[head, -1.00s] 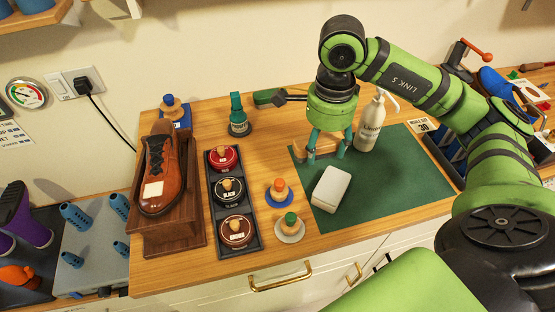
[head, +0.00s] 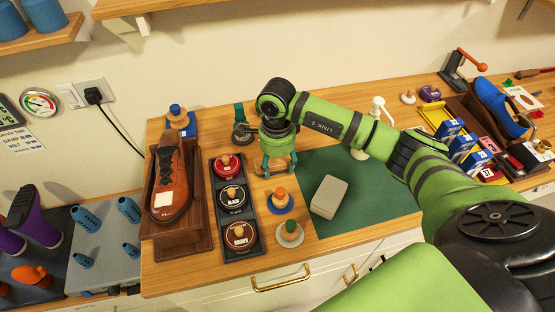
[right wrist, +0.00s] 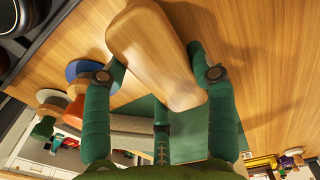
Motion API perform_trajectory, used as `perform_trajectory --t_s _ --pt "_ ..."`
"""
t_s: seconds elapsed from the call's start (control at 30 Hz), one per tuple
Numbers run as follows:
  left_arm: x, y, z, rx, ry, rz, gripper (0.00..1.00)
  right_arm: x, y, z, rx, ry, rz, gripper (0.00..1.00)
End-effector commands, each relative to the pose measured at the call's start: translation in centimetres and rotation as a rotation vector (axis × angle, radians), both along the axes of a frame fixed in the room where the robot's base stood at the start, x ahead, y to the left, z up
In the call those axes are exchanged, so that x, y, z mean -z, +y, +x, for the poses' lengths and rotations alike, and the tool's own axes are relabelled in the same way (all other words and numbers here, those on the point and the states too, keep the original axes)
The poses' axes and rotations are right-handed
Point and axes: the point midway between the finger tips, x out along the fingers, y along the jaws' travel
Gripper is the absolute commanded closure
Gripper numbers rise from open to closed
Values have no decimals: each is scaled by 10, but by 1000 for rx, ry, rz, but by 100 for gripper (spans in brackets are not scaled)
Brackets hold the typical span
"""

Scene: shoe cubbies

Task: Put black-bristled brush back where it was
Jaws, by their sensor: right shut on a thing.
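My right gripper (head: 279,170) points down over bare wood between the tin tray and the green mat (head: 385,200). It is shut on the brush, whose pale wooden body (right wrist: 150,45) shows between the green fingers in the right wrist view. No bristles show, so their colour cannot be seen. In the head view the gripper largely hides the brush. I cannot tell whether the brush touches the counter. My left gripper is not in view.
The tray of polish tins (head: 253,222) is left of my gripper. Daubers with orange (head: 281,196) and green (head: 290,229) knobs stand in front. A pale block (head: 328,197) lies on the mat. A shoe (head: 169,183) stands at left. My arm partly covers a white bottle (head: 378,108).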

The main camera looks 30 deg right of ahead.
Motion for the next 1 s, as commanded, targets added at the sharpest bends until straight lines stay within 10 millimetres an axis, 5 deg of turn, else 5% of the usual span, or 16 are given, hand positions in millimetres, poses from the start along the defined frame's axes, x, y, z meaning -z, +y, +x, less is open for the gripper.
perform_trajectory --t_s 0.4,0.43,0.47,1.0 --pt "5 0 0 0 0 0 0 7 0 0 0 -2 -1 69" --pt "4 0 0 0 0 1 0 5 0 0 0 -1 0 31" --pt "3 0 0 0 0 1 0 5 0 0 0 -1 0 19" --pt "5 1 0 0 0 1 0 -10 0 1 -1 -6 0 19"
